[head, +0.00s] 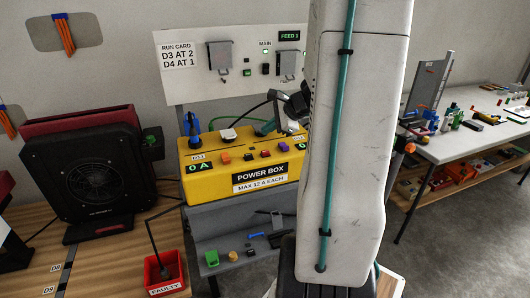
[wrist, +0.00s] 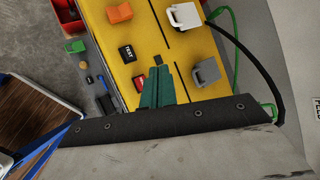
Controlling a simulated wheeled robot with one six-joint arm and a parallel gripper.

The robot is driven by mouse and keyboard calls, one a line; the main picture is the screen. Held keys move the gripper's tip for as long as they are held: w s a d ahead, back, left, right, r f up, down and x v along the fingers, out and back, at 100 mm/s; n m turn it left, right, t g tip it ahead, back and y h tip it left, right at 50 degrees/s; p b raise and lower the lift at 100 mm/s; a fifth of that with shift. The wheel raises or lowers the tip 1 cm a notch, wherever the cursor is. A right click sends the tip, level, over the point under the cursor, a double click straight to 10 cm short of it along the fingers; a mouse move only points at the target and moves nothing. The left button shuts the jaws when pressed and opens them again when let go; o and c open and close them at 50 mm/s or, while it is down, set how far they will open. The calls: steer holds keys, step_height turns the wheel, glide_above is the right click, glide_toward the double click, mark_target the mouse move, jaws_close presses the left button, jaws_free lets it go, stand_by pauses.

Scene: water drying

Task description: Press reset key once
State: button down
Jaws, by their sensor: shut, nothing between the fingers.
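The yellow power box (head: 210,180) stands on a bench and also shows in the wrist view (wrist: 110,30). A small red key (wrist: 139,81) sits on its top near the black TEST key (wrist: 127,53). My gripper (wrist: 158,70) is shut and empty, with teal fingertips pointing over the box top beside the red key. I cannot tell whether they touch it. In the head view my gripper (head: 265,128) is above the box's rear, partly hidden by my arm.
A white plug (wrist: 184,17) and a grey plug (wrist: 206,71) stand on the box, with cables beside them. An orange key (wrist: 120,12) is near the TEST key. A black fan unit (head: 95,180) stands left, and a red FAULTY bin (head: 166,284) is in front.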

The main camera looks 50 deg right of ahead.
mark_target(269, 152)
steer(key=shift+f, duration=2.55)
steer(key=shift+f, duration=0.1)
steer(key=shift+f, duration=0.3)
steer(key=shift+f, duration=0.4)
stand_by(0.5)
steer(key=shift+r, duration=0.85)
steer(key=shift+r, duration=0.1)
steer(key=shift+r, duration=2.4)
